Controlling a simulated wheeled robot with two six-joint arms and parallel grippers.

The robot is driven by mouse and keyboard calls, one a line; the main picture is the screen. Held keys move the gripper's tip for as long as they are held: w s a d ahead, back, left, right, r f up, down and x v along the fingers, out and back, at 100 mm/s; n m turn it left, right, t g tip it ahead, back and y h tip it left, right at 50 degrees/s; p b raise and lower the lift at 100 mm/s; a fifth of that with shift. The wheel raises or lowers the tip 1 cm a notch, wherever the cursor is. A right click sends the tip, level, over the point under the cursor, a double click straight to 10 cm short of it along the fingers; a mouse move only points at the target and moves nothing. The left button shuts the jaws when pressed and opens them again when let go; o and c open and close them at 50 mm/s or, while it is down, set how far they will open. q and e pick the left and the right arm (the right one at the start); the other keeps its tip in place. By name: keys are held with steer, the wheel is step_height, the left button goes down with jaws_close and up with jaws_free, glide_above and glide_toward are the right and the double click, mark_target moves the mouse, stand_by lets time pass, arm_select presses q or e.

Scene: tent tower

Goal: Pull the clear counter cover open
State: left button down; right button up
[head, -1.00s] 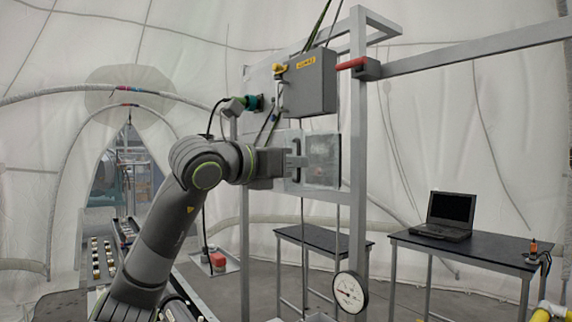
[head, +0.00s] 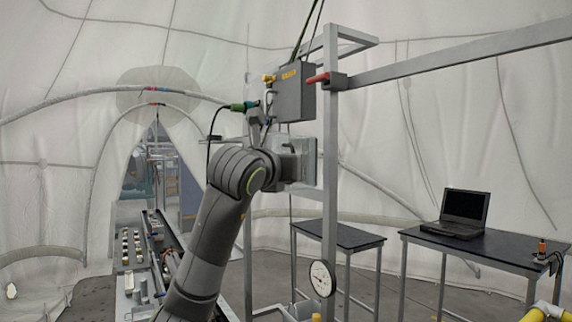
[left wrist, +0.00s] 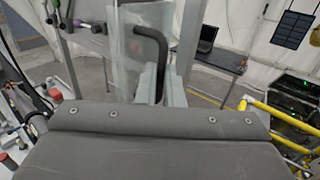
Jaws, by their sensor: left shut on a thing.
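The clear counter cover (head: 295,146) is a transparent pane on the metal frame, below the grey box. In the head view my left arm hides much of it, and its angle is hard to tell. In the left wrist view the clear cover (left wrist: 124,60) is upright, with a bent black handle (left wrist: 152,38) in front of it. My left gripper (left wrist: 162,84) is shut on the handle's lower part, between its two grey fingers. In the head view its fingertips are hidden behind my wrist. My right gripper is in neither view.
A metal post (head: 330,200) stands just right of the cover, with a round gauge (head: 322,278) low on it. The grey box (head: 294,92) hangs above. A laptop (head: 464,208) is on a dark table (head: 480,248) at right. Yellow rails (left wrist: 270,116) show in the wrist view.

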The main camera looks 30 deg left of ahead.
arm_select(q)
steer(key=shift+s+r, duration=0.1)
steer(key=shift+r, duration=0.2)
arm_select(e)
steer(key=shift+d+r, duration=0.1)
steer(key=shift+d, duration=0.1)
